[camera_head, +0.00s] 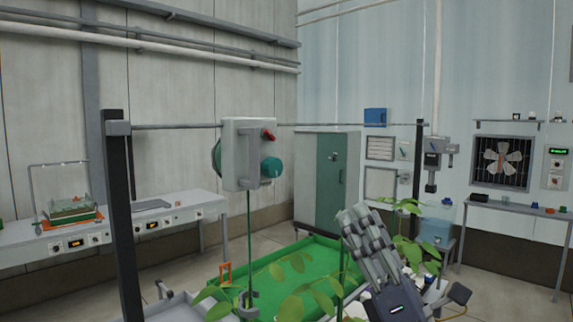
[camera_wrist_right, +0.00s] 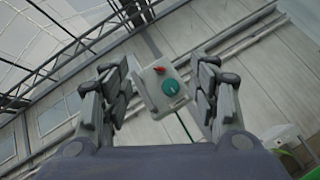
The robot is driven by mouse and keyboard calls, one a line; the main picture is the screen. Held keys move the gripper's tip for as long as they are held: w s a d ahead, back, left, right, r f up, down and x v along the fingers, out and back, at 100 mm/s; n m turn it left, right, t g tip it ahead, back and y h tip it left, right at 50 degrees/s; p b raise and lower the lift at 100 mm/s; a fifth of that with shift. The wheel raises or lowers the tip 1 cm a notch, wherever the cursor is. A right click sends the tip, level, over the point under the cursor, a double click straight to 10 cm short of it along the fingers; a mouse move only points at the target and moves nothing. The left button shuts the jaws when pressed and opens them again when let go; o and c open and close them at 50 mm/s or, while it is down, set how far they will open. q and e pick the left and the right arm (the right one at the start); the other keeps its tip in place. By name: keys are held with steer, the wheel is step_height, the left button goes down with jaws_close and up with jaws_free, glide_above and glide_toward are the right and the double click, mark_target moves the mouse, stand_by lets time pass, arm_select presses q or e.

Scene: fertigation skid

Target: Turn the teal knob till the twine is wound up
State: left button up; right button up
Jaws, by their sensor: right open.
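The teal knob (camera_head: 271,168) sits on the front of a pale grey box (camera_head: 240,138), below a red lever (camera_head: 269,135). The box hangs on a horizontal rail between two dark posts. Green twine (camera_head: 249,235) runs straight down from the box to a small grey clip-like piece (camera_head: 247,299) near the plants. My right gripper (camera_head: 352,218) is below and right of the box, apart from it. In the right wrist view its fingers (camera_wrist_right: 160,95) are spread and empty, with the knob (camera_wrist_right: 170,87) seen between them at a distance. My left gripper is not in view.
A green tray (camera_head: 285,270) with leafy plants (camera_head: 410,250) lies below the box. A dark post (camera_head: 124,220) stands at left and another (camera_head: 417,165) at right. Benches line the left and right walls. The air between my right gripper and the box looks clear.

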steer(key=a+r+n+g+y, duration=0.4)
steer(key=a+n+g+y, duration=0.35)
steer(key=n, duration=0.65)
steer(key=n+g+h, duration=0.4)
steer(key=n+h, duration=0.3)
steer(key=n, duration=0.9)
glide_toward(277, 169)
steer(key=p+x, duration=0.1)
steer(key=x, duration=0.1)
steer(key=p+x, duration=0.2)
steer(key=x, duration=0.1)
steer(key=p+x, duration=0.1)
steer(key=x, duration=0.1)
steer(key=shift+w+a+r+p, duration=0.15)
steer(key=shift+a+r+p, duration=0.15)
steer(key=shift+p, duration=0.1)
steer(key=shift+w+a+f, duration=0.2)
steer(key=shift+w+a, duration=0.35)
steer(key=shift+c, duration=0.2)
steer(key=c, duration=1)
